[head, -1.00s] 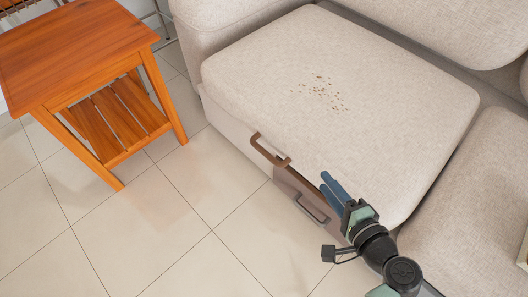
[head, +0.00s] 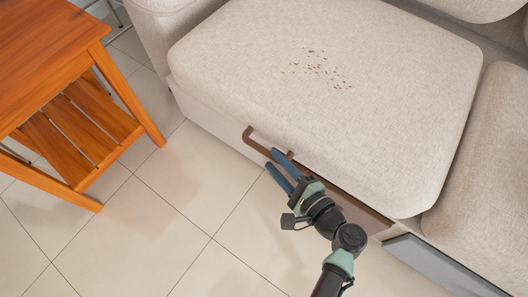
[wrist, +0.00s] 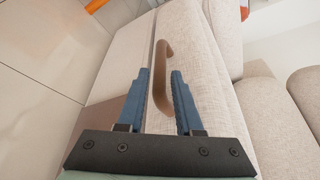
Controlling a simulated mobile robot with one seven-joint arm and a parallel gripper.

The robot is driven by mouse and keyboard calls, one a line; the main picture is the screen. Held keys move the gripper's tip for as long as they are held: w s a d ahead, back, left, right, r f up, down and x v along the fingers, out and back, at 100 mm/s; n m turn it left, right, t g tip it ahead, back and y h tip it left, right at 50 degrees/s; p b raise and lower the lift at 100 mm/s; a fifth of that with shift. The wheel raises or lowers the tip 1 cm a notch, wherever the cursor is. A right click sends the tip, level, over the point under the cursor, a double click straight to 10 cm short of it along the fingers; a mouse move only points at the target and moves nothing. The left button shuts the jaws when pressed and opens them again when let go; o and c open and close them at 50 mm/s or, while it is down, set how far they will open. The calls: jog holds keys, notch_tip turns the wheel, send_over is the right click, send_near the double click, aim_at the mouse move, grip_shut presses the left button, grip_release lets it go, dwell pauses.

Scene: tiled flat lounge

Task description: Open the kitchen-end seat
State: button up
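The sofa seat (head: 330,80) at the end beside the wooden table is a pale beige cushion, lying flat, with small crumbs (head: 318,68) on top. A brown curved handle (head: 262,142) is fixed at its front edge. My gripper (head: 271,158) is at the right end of this handle, just in front of the seat. In the wrist view the handle (wrist: 164,62) shows between and beyond my two blue fingers (wrist: 159,73). The fingers are apart, with clear gaps to the handle, so the gripper is open and empty.
An orange wooden side table (head: 75,120) with a slatted shelf stands at the left. A brown panel (head: 350,198) shows under the seat's front edge, and a grey panel (head: 440,265) lies lower right. The neighbouring seat (head: 487,170) is at the right. Tiled floor (head: 190,220) in front is clear.

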aim_at(270, 158)
jog(key=b+x, duration=0.1)
jog(key=x, duration=0.4)
jog(key=shift+w+b, duration=0.1)
jog(key=shift+b, duration=0.3)
grip_shut()
dwell(1.0)
